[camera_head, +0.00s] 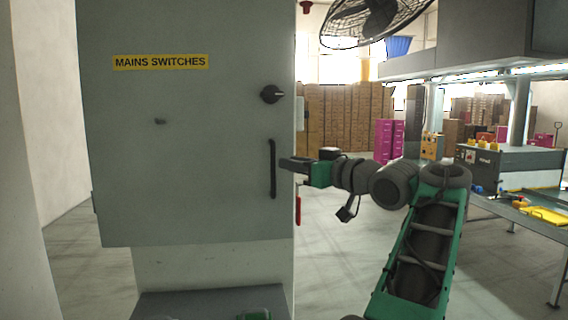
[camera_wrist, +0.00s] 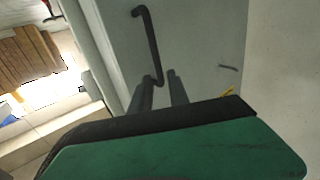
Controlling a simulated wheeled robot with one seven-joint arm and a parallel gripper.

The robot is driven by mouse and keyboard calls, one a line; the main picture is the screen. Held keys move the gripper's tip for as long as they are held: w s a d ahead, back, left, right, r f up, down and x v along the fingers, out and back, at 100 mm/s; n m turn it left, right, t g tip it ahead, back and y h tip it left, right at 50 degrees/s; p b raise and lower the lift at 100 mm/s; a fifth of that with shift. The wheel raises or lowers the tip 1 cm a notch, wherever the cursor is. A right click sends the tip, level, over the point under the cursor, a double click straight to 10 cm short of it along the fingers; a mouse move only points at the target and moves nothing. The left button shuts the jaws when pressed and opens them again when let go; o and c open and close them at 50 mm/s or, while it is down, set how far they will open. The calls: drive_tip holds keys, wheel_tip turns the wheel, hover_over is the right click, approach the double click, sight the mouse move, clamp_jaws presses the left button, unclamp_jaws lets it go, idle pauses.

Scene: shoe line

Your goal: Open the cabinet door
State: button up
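The grey cabinet door (camera_head: 185,150) has a yellow "MAINS SWITCHES" label (camera_head: 160,62) and looks shut. A black vertical bar handle (camera_head: 272,168) is on its right side, below a black rotary knob (camera_head: 271,94). My gripper (camera_head: 283,163) is just right of the handle at about its mid-height, pointing left. In the wrist view the handle (camera_wrist: 151,45) runs down toward my gripper (camera_wrist: 161,82). The two dark fingers are apart, with the handle's lower end appearing between or just beyond their tips. Contact cannot be told.
A grey box-like surface (camera_head: 205,305) stands below the cabinet. A red item (camera_head: 298,204) hangs at the cabinet's right edge. A workbench (camera_head: 530,205) is at the right. Open floor (camera_head: 335,260) lies between cabinet and bench.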

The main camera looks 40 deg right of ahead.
drive_tip(key=w+p, duration=0.2)
drive_tip(key=w, duration=0.5)
drive_tip(key=shift+w+d+r, duration=0.1)
drive_tip(key=shift+w+d, duration=0.05)
drive_tip(key=shift+w, duration=0.25)
drive_tip(key=shift+c, duration=0.5)
clamp_jaws()
idle(0.4)
